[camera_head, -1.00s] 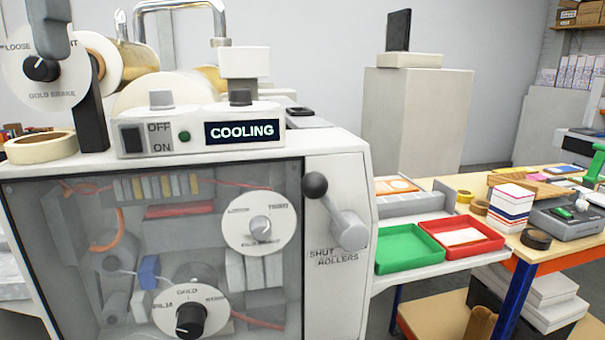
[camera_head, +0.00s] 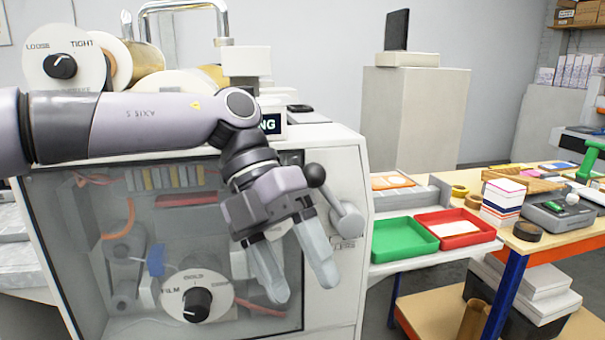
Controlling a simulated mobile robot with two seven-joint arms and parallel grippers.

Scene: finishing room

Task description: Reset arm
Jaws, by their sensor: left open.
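My left arm comes in from the left across the front of the white foiling machine (camera_head: 340,185). My left gripper (camera_head: 302,292) hangs in front of the machine's clear door, fingers pointing down, apart and with nothing between them. The arm covers most of the machine's control panel; only the end of its lit display (camera_head: 270,124) shows. The roller lever with its black knob (camera_head: 316,175) is just right of the gripper and partly behind it. My right gripper is out of view.
A green tray (camera_head: 403,252) and a red tray (camera_head: 470,242), with a white sheet inside, stand on the shelf at the machine's right. A wooden workbench (camera_head: 560,236) with tapes and stacked cards is farther right. A grey cabinet (camera_head: 415,118) stands behind.

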